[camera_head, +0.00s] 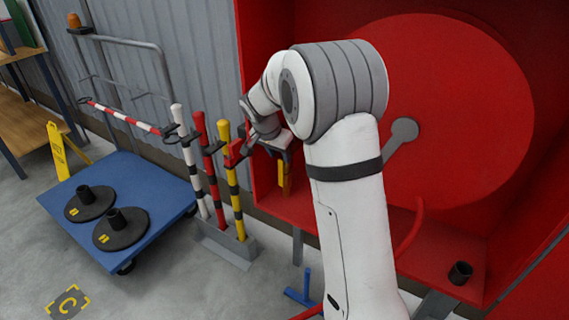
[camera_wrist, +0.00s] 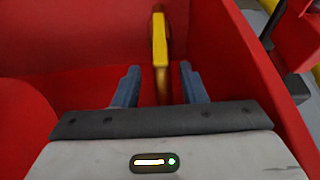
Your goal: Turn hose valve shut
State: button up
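The yellow valve lever (camera_wrist: 159,42) stands upright as a narrow bar in the red cabinet in the wrist view. My gripper (camera_wrist: 159,69) is open, with one blue-grey finger on each side of the lever and a visible gap to each. The lower end of the lever is hidden behind my gripper's body. In the head view the yellow lever (camera_head: 285,176) shows just below my wrist, at the left inside of the cabinet. My arm hides much of the gripper and the valve body there.
The red cabinet (camera_head: 258,60) holds a large red hose reel (camera_head: 460,95). Striped posts (camera_head: 232,180) stand close to its left side, with a red-white bar (camera_head: 120,116) behind. A blue trolley (camera_head: 150,190) carries two black bases.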

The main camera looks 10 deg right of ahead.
aim_at(281, 160)
jog(key=x, duration=0.6)
jog(key=shift+w, duration=0.3)
jog(key=shift+s+a+r, duration=0.15)
jog(key=shift+s+r, duration=0.35)
jog(key=shift+s, duration=0.1)
jog(key=shift+c, duration=0.5)
jog(key=shift+w+f, duration=0.2)
jog(key=shift+w, duration=0.05)
jog(key=c, duration=0.6)
grip_shut()
